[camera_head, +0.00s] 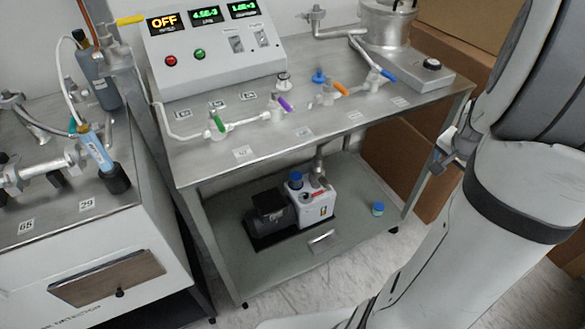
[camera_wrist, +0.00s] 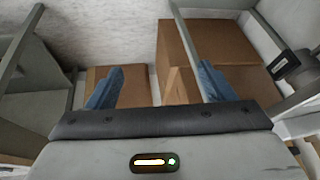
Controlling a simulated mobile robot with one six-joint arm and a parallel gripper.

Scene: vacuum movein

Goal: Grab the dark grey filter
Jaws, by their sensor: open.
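No thing that I can clearly tell as the dark grey filter stands out. In the head view, a pump on the lower shelf has a black motor (camera_head: 270,212) and a white body (camera_head: 313,203), with a grey metal fitting (camera_head: 319,168) at its back. I cannot tell whether that fitting is the filter. My gripper (camera_wrist: 160,88) is open in the wrist view, with blue fingers wide apart and nothing between them. It points toward cardboard boxes (camera_wrist: 122,80) on the floor, apart from the pump.
The steel table (camera_head: 330,130) carries a control box (camera_head: 215,60), coloured valves and a metal vessel (camera_head: 385,25). Its lower shelf (camera_head: 350,235) also holds a small blue-capped jar (camera_head: 377,209). A white instrument (camera_head: 95,245) stands at left. Table legs edge the shelf.

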